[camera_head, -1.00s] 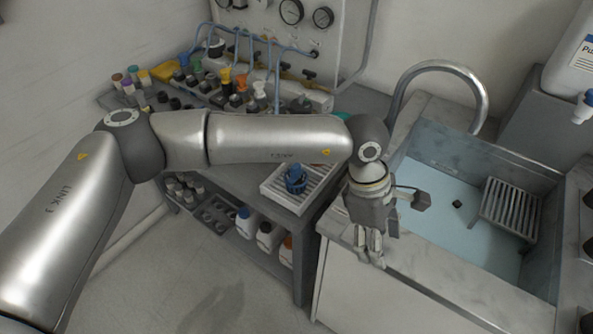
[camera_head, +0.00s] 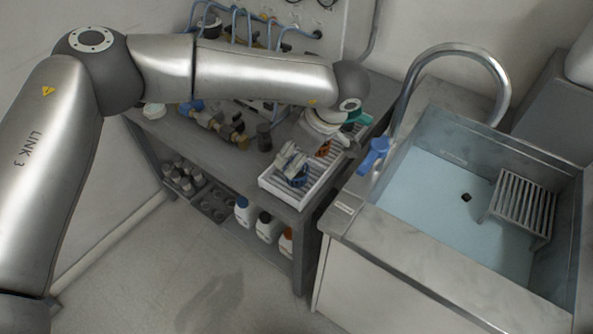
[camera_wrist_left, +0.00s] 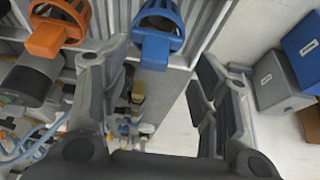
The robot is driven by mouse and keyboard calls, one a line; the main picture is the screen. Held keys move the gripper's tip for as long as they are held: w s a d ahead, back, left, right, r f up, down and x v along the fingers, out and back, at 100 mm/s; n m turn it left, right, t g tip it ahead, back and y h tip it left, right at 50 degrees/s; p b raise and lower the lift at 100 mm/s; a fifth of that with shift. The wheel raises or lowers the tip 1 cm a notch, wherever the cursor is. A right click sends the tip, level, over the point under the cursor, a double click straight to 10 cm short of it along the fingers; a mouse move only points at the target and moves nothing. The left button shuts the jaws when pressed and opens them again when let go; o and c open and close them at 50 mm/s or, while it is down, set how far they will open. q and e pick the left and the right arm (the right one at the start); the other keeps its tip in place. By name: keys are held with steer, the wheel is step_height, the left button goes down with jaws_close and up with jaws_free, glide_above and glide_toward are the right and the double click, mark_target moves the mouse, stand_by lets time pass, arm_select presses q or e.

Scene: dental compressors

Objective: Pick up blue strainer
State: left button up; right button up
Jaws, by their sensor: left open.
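The blue strainer (camera_head: 298,180) sits on a white slatted tray (camera_head: 268,186) at the corner of the grey bench, partly hidden by my left gripper (camera_head: 289,163). In the left wrist view the blue strainer (camera_wrist_left: 158,28) shows its round slotted cage at the top, with its block-like end towards me. My left gripper (camera_wrist_left: 163,62) is open there, one finger on each side of the strainer's near end. I cannot tell whether either finger touches it. My right gripper is not in view.
An orange strainer (camera_wrist_left: 47,40) lies left of the blue one, close to the left finger. The sink (camera_head: 420,200) with a curved tap (camera_head: 455,50) stands right of the bench. A blue handle (camera_head: 374,154) rises at the sink's corner. Bottles (camera_head: 265,226) stand on the lower shelf.

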arm_select(q)
steer(key=shift+x, duration=1.1)
steer(key=x, duration=0.1)
steer(key=b+x, duration=0.1)
steer(key=x, duration=0.1)
steer(key=b+x, duration=0.1)
steer(key=shift+d+f, duration=0.3)
steer(key=shift+d, duration=0.05)
steer(key=shift+w+a+f, duration=0.1)
steer(key=shift+w+f, duration=0.05)
steer(key=shift+w, duration=0.1)
steer(key=shift+s, duration=0.1)
steer(key=c, duration=0.5)
steer(key=shift+c, duration=0.4)
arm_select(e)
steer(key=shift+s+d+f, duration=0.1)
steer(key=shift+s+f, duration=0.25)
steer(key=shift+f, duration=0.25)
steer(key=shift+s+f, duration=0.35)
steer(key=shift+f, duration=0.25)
